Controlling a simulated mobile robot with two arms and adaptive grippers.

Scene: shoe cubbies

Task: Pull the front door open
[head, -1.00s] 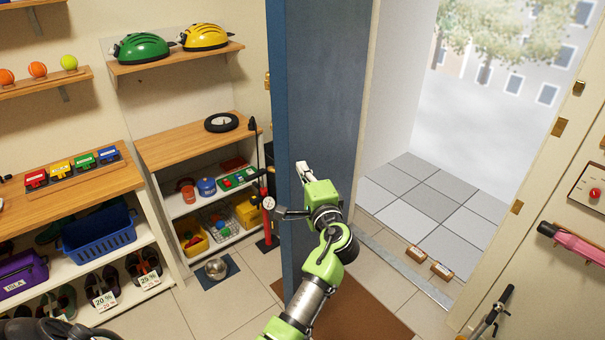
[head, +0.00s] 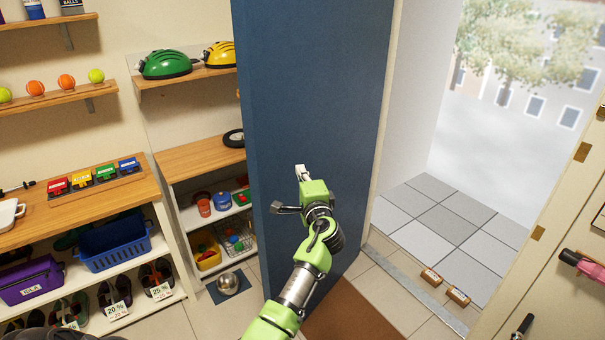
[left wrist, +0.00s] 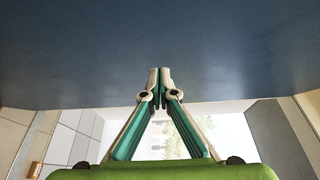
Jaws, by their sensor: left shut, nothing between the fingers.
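The blue front door (head: 330,120) stands ajar, swung into the room, with the doorway and the tiled outside floor showing to its right. A dark lever handle (head: 288,209) sits near the door's left edge. My left gripper (head: 301,172) is in front of the door face, above and right of the handle, and holds nothing. In the left wrist view its closed fingertips (left wrist: 159,72) point at the dark blue door panel (left wrist: 160,40), close to it; whether they touch cannot be told. My right gripper does not show.
Shelves with helmets (head: 165,64), a blue basket (head: 115,240) and shoes stand at the left. A metal bowl (head: 228,283) is on the floor left of the door. A brown mat (head: 350,312) lies below the door.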

